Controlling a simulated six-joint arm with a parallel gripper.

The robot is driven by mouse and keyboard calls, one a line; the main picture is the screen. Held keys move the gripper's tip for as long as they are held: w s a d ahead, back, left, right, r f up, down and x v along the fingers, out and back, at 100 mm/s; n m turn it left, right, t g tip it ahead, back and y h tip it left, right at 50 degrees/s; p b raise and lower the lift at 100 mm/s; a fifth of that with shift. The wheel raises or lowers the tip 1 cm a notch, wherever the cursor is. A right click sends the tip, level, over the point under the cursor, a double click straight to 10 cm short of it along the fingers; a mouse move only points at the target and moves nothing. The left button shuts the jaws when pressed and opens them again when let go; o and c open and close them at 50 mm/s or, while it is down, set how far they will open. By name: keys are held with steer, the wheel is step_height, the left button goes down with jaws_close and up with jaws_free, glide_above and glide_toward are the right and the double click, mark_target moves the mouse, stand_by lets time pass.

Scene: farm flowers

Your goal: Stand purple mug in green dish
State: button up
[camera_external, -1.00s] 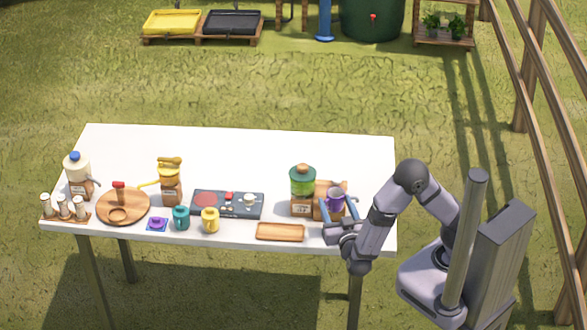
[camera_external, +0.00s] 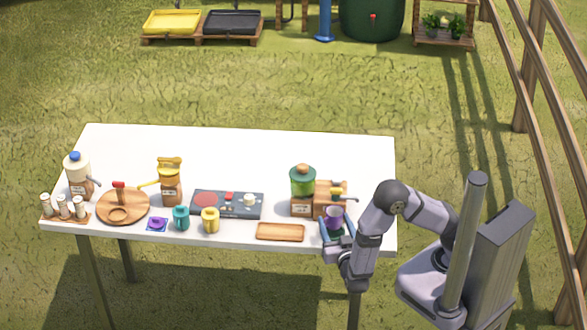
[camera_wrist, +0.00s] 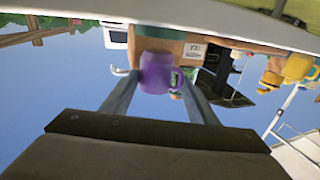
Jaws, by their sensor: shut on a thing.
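The purple mug (camera_external: 334,216) is between the fingers of my gripper (camera_external: 338,236), near the front right corner of the table. My gripper is shut on it. In the wrist view, the purple mug (camera_wrist: 157,73) sits between the two finger tips, with its handle at the right. A dark green patch (camera_external: 347,237) shows just below the mug, partly covered by the fingers. It looks like the green dish, but I cannot tell for sure, nor whether the mug touches it.
A green-topped grinder (camera_external: 302,183) and a wooden block with handles (camera_external: 331,193) stand close behind the mug. A wooden tray (camera_external: 280,232) lies to its left. Yellow (camera_external: 210,220) and teal (camera_external: 181,217) mugs stand farther left. The back of the white table (camera_external: 240,150) is clear.

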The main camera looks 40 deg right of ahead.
steer(key=shift+f, duration=1.35)
steer(key=shift+f, duration=0.15)
steer(key=o, duration=1.1)
steer(key=shift+r, duration=0.2)
steer(key=b+v, duration=0.1)
steer(key=v, duration=1.1)
steer(key=shift+b, duration=0.35)
